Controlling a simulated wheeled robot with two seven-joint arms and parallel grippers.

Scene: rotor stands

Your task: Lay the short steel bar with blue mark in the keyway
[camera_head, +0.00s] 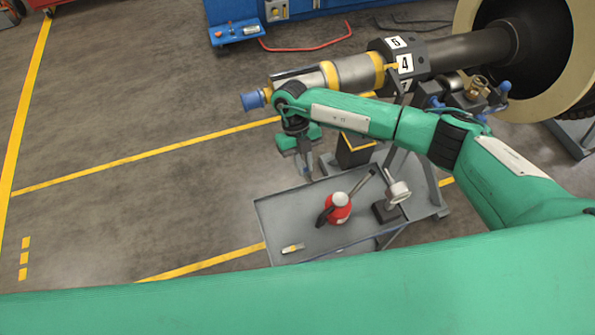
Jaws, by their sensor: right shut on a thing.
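My right gripper (307,168) points down over the back left of the grey cart, below the shaft end. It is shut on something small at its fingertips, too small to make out. I cannot see a blue mark there. The steel shaft (355,73) has yellow bands and a blue tip at its left end. A dark lengthwise strip on its upper left side may be the keyway (297,72); my arm partly covers the shaft below it. A small pale bar with a yellowish part (292,248) lies on the cart. My left gripper is not in view.
A numbered dark collar (435,52) and large wheel (465,18) stand right. The floor at left is clear.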

